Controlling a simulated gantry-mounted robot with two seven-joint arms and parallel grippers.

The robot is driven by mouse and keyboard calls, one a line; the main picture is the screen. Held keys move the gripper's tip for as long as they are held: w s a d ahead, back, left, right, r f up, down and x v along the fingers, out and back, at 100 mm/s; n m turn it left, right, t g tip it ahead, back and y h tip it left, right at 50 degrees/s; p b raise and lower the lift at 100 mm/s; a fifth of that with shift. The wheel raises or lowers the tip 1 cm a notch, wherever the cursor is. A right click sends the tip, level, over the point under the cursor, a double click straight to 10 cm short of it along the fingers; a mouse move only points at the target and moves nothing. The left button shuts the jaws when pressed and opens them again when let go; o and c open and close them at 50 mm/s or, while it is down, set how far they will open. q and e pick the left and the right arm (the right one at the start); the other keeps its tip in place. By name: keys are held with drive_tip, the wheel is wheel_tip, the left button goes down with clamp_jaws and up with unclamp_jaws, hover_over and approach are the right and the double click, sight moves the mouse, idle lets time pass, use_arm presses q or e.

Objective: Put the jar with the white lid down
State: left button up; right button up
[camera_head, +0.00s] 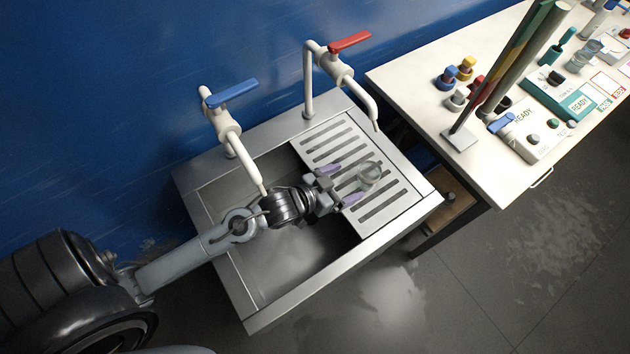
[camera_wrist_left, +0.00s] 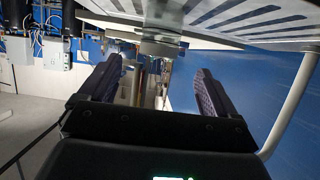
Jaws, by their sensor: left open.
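A small clear jar (camera_head: 369,176) stands on the slotted drain rack (camera_head: 389,213) of the sink. A white lid cannot be made out clearly on it. My left gripper (camera_head: 340,185) is open, with its two purple-grey fingers pointing at the jar from the left. The fingertips are just short of the jar or beside it; contact cannot be told. In the left wrist view the open fingers (camera_wrist_left: 160,90) show with a wide gap between them, and a pale see-through shape, likely the jar (camera_wrist_left: 161,22), is beyond them near the rack. My right gripper is not in view.
A tap with a blue handle (camera_head: 232,93) and one with a red handle (camera_head: 349,42) stand behind the sink (camera_head: 250,300). The left tap's spout hangs close to my left wrist. A white bench (camera_head: 480,170) with instruments and a tall stand is at the right.

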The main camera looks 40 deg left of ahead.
use_arm(q)
drive_tip(key=s+a+f+g+y, duration=0.1)
drive_tip(key=s+g, duration=0.3)
drive_tip(key=s, duration=0.5)
drive_tip(key=s+f+g+y, duration=0.2)
drive_tip(key=s+g, duration=0.3)
drive_tip(key=s, duration=0.5)
drive_tip(key=shift+s+a+f+n, duration=0.3)
drive_tip(key=shift+a+f+n, duration=0.1)
drive_tip(key=shift+f, duration=0.4)
drive_tip(key=shift+a, duration=0.1)
